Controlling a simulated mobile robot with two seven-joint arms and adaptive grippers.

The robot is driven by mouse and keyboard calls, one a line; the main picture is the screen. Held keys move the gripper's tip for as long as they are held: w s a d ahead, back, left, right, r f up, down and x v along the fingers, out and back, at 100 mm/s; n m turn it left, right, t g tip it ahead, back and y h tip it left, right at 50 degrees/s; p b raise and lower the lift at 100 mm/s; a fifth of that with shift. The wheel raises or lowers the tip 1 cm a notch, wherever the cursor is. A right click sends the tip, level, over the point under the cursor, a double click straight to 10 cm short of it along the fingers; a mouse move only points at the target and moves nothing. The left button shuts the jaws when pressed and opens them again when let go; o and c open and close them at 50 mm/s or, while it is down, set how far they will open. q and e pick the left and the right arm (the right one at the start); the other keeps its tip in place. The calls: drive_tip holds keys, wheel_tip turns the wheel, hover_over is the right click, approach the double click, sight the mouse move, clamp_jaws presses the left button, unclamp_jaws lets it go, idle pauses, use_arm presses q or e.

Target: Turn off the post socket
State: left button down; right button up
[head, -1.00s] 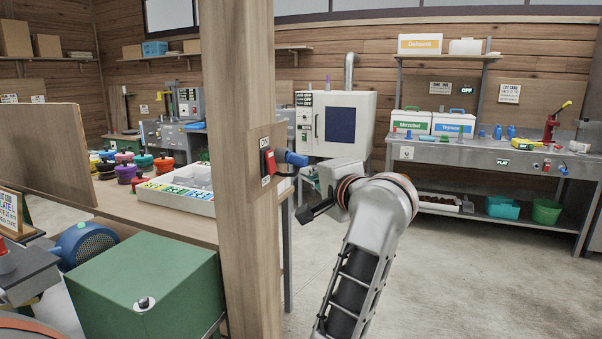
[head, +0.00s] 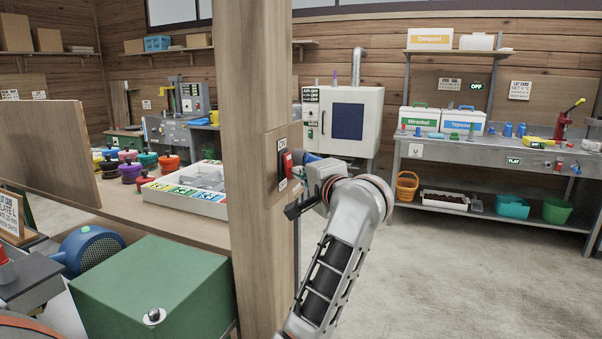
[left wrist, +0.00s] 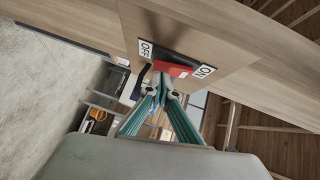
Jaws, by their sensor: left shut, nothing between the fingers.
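The post socket's black switch plate (head: 281,169) is on the wooden post, with an ON label above and an OFF label below. Its red rocker (head: 288,164) sticks out; I cannot tell which way it is set. In the left wrist view the red rocker (left wrist: 172,68) lies between the OFF and ON labels, at my fingertips. My left gripper (head: 304,158) is beside the post at the rocker's right; in the left wrist view its teal fingers (left wrist: 163,82) come together, shut and empty. I cannot tell whether they touch the rocker. My right gripper is not in view.
The wooden post (head: 256,80) rises beside a bench with colored pots and a white tray (head: 185,204). A green box (head: 150,285) stands below on the left. A white cabinet (head: 372,115) and a metal workbench (head: 455,152) are behind. Floor at right is clear.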

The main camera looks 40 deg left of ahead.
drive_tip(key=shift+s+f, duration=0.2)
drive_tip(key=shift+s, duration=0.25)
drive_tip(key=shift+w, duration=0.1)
